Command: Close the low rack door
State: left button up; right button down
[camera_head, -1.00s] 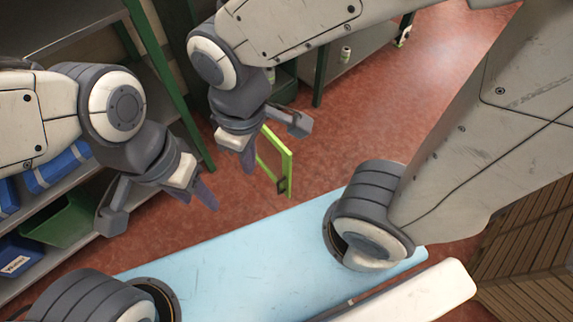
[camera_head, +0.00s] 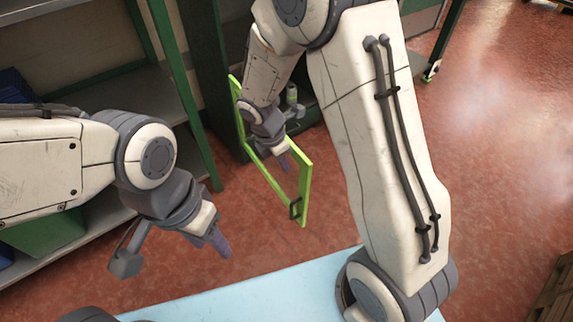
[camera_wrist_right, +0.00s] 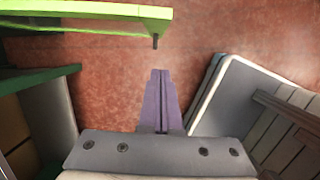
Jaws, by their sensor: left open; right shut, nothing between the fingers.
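The low rack door (camera_head: 304,190) is a bright green frame standing open, swung out from the dark rack over the red floor. A dark handle (camera_head: 295,208) sits low near its free edge. My right gripper (camera_head: 285,164) is shut and empty, by the door's frame. In the right wrist view its fingers (camera_wrist_right: 160,78) are together, with a green bar of the door (camera_wrist_right: 85,14) ahead and to the left, apart from the fingertips. My left gripper (camera_head: 217,243) is open and empty, left of the door and apart from it. My right forearm hides part of the rack.
A dark green rack (camera_head: 212,70) stands behind the door. Shelves with a green bin (camera_head: 45,232) are at the left. My light blue base top (camera_head: 260,290) is in front. Red floor is clear to the right, with a wooden pallet (camera_head: 553,300) at the lower right edge.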

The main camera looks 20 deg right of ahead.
aim_at(301, 170)
jog(key=shift+w+d+f+b, duration=0.25)
jog(key=shift+d+f+b, duration=0.25)
jog(key=shift+d+f, duration=0.5)
jog(key=shift+w+d+f+b, duration=0.25)
jog(key=shift+d+f+b, duration=0.25)
jog(key=shift+d+f, duration=0.55)
jog(key=shift+w+d+f+b, duration=0.25)
jog(key=shift+d+f+b, duration=0.35)
jog(key=shift+f, duration=0.7)
jog(key=shift+d, duration=0.1)
